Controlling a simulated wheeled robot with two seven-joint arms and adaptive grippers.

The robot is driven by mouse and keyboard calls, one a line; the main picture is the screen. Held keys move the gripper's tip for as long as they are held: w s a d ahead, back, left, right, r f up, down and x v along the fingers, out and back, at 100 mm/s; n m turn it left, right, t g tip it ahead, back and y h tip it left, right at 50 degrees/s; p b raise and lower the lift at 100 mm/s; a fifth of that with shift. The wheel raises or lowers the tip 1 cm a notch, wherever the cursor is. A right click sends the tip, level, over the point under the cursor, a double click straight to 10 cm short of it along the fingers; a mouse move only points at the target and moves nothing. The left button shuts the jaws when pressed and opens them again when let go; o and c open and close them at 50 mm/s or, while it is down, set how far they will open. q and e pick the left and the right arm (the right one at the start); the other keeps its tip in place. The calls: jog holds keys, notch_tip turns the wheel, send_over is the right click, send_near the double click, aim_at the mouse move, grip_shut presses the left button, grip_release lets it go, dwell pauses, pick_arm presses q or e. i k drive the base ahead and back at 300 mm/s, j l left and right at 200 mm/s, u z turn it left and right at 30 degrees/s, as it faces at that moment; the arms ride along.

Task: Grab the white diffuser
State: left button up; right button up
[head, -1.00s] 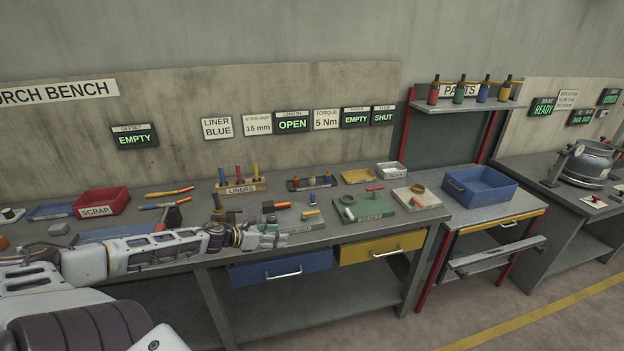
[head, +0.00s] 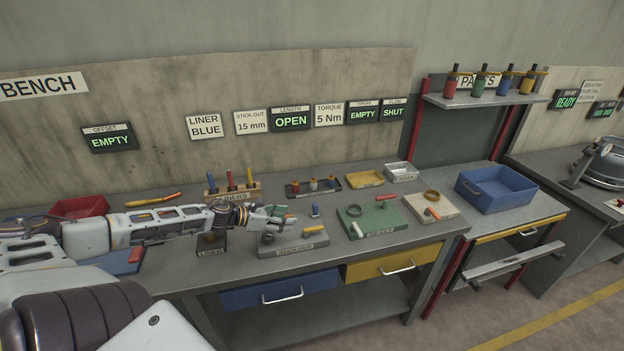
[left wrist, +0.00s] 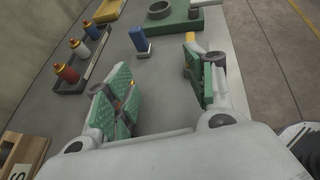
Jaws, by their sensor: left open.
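A small dark tray (head: 300,193) at the back of the bench holds a row of small coloured parts with coppery tops. My right gripper is out of view.
A blue upright piece (left wrist: 140,40) stands just beyond the fingers. The grey stick-out plate (head: 305,239) lies under the hand, and a green board (head: 378,222) with loose parts is to the right. The liner rack (head: 235,194) stands behind the wrist.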

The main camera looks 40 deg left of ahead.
aim_at(313, 181)
jog(key=i+j, duration=0.65)
jog(key=j, duration=0.2)
